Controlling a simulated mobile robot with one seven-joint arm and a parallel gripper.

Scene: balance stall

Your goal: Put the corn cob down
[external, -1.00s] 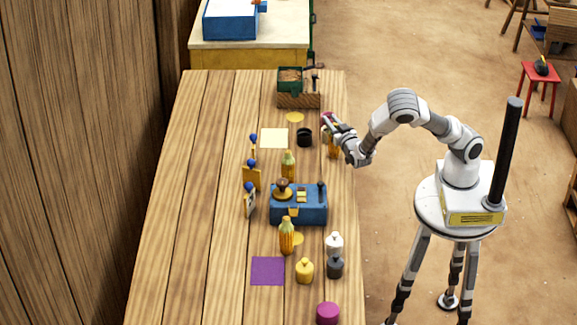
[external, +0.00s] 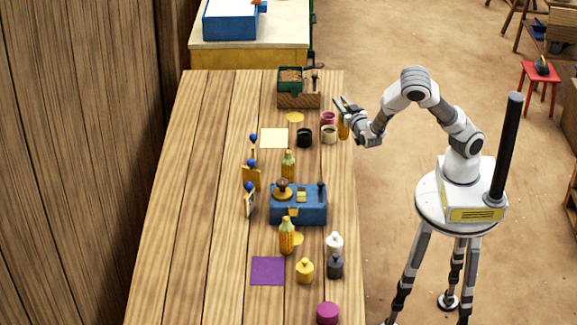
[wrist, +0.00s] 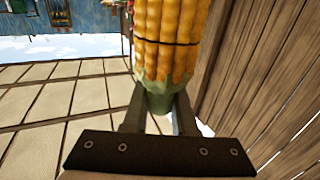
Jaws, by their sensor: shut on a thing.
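The yellow corn cob (wrist: 172,35) with a green base is gripped in my gripper (wrist: 160,112), as the wrist view shows. In the external view, my gripper (external: 347,108) is at the table's right edge, and the held cob (external: 343,126) hangs below the fingers, roughly upright. It is beside the magenta and beige cups; I cannot tell its exact height. Two similar yellow cob-like things stand on the table, one (external: 288,165) behind the blue box and one (external: 286,238) in front of it.
A magenta cup (external: 328,118), a beige cup (external: 329,135) and a black cup (external: 304,138) stand close together. The blue box (external: 310,211) is mid-table.

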